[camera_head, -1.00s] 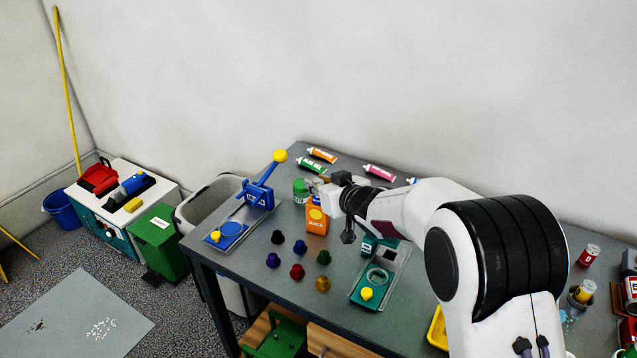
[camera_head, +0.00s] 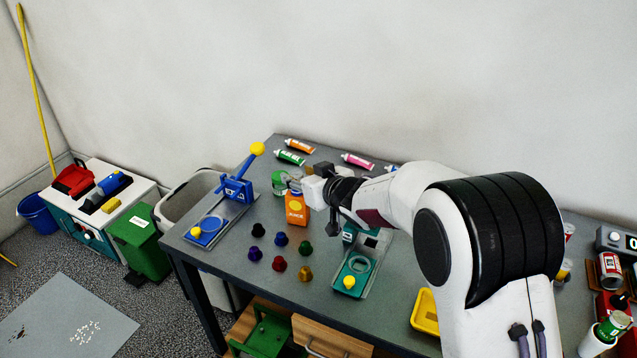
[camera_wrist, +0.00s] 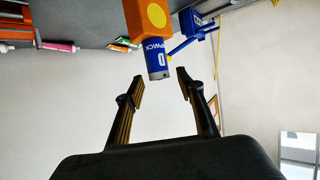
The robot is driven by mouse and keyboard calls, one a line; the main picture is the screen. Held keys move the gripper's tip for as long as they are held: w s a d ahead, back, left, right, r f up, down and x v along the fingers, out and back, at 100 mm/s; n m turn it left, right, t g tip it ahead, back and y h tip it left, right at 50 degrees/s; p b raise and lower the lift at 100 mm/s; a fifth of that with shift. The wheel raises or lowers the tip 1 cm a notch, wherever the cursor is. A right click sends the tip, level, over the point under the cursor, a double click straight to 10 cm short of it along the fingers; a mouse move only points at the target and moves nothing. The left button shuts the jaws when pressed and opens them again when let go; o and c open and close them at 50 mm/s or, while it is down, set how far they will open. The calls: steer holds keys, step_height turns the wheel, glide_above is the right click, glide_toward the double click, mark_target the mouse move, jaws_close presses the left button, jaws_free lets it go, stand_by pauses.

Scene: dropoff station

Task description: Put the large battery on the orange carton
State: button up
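The orange juice carton (camera_head: 294,208) stands upright on the grey table near the green can. It also shows in the wrist view (camera_wrist: 137,18), where the picture is upside down. The large battery (camera_wrist: 158,63), blue with a D marking, stands on end on the carton's top.
A green can (camera_head: 280,183) stands close behind the carton. A blue lever press (camera_head: 237,188) is to the left and a teal device (camera_head: 354,272) in front to the right. Several coloured knobs lie before the carton. Tubes (camera_head: 290,158) lie at the back.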

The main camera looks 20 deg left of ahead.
steer(key=v, duration=1)
stand_by(0.9)
steer(key=w+d+r+m+t+h, duration=0.1)
steer(key=d+r+m+h, duration=0.15)
steer(key=d, duration=0.45)
steer(key=w+d+r+m+t+h, duration=0.1)
steer(key=w+d+r+t+h, duration=0.15)
steer(key=d, duration=0.45)
steer(key=s+d+r+m+h, duration=0.2)
steer(key=s+d, duration=0.1)
steer(key=d, duration=0.6)
steer(key=s+d+r+m+h, duration=0.1)
steer(key=s+d+r+h, duration=0.15)
steer(key=d, duration=0.55)
steer(key=s+d+m+g+h, duration=0.2)
steer(key=s+d+m+g, duration=0.1)
steer(key=s+d, duration=0.85)
steer(key=s+d+f+m+g, duration=0.1)
steer(key=s+f, duration=0.1)
steer(key=s, duration=0.6)
steer(key=s+d+f+g, duration=0.1)
steer(key=s+d+f, duration=0.1)
steer(key=s, duration=0.7)
steer(key=shift+f+m, duration=0.35)
steer(key=shift+f, duration=0.15)
